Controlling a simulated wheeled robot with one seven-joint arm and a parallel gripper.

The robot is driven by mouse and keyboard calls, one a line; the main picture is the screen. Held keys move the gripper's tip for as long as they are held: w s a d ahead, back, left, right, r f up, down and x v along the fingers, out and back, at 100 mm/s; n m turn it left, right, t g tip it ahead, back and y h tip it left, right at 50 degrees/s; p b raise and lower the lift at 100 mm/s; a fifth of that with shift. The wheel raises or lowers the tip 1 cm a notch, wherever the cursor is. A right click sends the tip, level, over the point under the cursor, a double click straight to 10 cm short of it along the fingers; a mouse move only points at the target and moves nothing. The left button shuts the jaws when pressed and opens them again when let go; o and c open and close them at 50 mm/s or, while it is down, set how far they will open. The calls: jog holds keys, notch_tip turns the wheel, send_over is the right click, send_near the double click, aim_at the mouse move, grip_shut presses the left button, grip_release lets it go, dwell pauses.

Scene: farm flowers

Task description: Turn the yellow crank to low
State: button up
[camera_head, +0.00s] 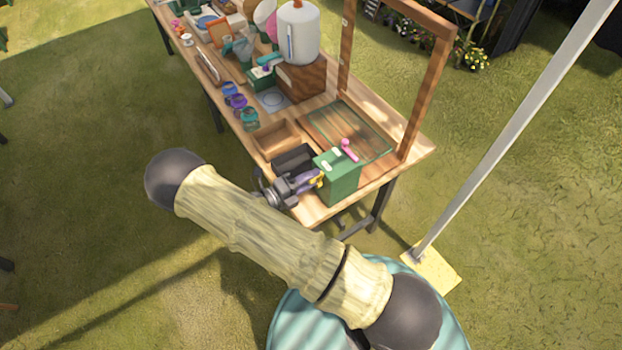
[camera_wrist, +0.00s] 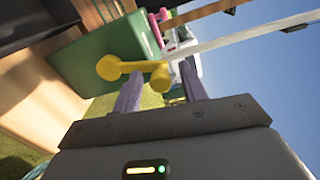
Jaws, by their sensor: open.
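The yellow crank (camera_wrist: 135,69) is on a side face of the green box (camera_wrist: 95,58), its arm running across the wrist picture with a rounded knob at each end. In the head view the crank (camera_head: 319,179) shows as a small yellow patch on the left side of the green box (camera_head: 341,183). My gripper (camera_wrist: 161,78) is open, with two purple fingers pointing at the crank. The crank's right knob appears between the fingertips; I cannot tell whether either finger touches it. In the head view my gripper (camera_head: 308,182) is beside the box and partly hides the crank.
A pink crank (camera_head: 349,150) is on top of the green box. A dark bin (camera_head: 293,160) and a wooden tray (camera_head: 278,137) are beside the box on the wooden table (camera_head: 405,150). A wooden frame post (camera_head: 427,95) stands behind. A pale pole (camera_head: 510,135) stands at right.

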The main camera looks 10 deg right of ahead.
jog(key=b+v, duration=0.5)
jog(key=v, duration=1.1)
jog(key=shift+s+a, duration=0.25)
jog(key=shift+a, duration=0.1)
jog(key=shift+d+r, duration=0.1)
jog(key=s+d+r+n+g+y, duration=0.1)
jog(key=s+d+r+n+y, duration=0.1)
jog(key=d+r+n+y, duration=0.2)
jog(key=s+d+r+n+g+y, duration=0.1)
jog(key=d+r+n+y, duration=0.3)
jog(key=d+n, duration=0.6)
jog(key=s+d+r+n+g+y, duration=0.2)
jog(key=d+r+n+y, duration=0.3)
jog(key=n, duration=1.4)
jog(key=d+y, duration=0.1)
jog(key=y, duration=0.2)
jog(key=shift+s+d, duration=0.3)
jog(key=shift+d, duration=0.1)
